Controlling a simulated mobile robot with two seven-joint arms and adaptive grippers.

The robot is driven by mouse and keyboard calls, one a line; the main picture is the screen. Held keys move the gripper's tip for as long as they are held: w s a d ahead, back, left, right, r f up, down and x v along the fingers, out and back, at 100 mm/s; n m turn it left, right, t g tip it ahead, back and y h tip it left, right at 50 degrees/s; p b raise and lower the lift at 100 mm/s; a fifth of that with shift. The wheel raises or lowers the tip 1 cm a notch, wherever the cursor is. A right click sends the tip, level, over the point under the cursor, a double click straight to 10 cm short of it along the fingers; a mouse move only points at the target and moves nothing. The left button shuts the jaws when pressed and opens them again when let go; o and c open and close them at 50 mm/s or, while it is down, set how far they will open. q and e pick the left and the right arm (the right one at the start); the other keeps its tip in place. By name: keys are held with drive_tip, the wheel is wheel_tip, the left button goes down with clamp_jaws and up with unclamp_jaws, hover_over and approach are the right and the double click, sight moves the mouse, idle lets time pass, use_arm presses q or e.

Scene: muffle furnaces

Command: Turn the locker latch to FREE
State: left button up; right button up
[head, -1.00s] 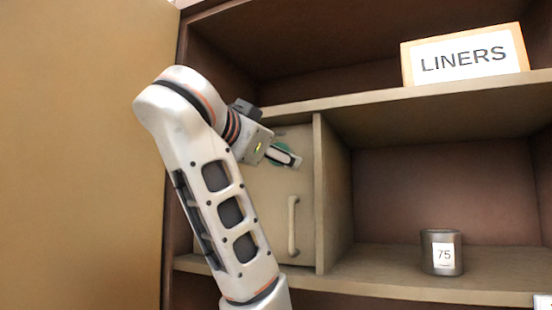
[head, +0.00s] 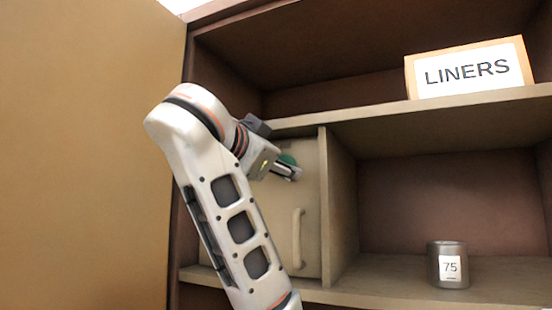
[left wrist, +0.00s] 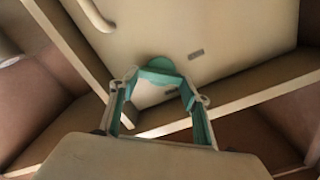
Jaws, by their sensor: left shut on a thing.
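The small locker (head: 308,205) has a pale door with a bar handle (head: 298,238); the handle also shows in the left wrist view (left wrist: 96,16). The latch (head: 288,158) is a green piece on the upper part of the door, partly hidden by my fingers. In the left wrist view the latch (left wrist: 161,65) sits between my fingertips. My left gripper (head: 287,172) is shut on the latch; its fingers also show in the left wrist view (left wrist: 160,84). A small grey mark (left wrist: 197,53) beside the latch is too small to read. My right gripper is out of view.
The locker sits inside a brown cabinet with a large tan panel (head: 85,150) at the left. A LINERS sign (head: 467,68) stands on the upper shelf. A grey container marked 75 (head: 448,265) stands in the open compartment right of the locker.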

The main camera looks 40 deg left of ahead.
use_arm(q)
drive_tip(key=m+p, duration=0.2)
drive_tip(key=m, duration=0.3)
drive_tip(key=m+p, duration=0.2)
drive_tip(key=m, duration=0.3)
drive_tip(key=shift+d+f+p, duration=0.1)
drive_tip(key=shift+f+p, duration=0.1)
drive_tip(key=shift+p, duration=0.2)
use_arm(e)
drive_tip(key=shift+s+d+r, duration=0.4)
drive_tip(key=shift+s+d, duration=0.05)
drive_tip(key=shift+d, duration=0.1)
use_arm(q)
drive_tip(key=shift+m, duration=0.3)
drive_tip(key=o, duration=1.1)
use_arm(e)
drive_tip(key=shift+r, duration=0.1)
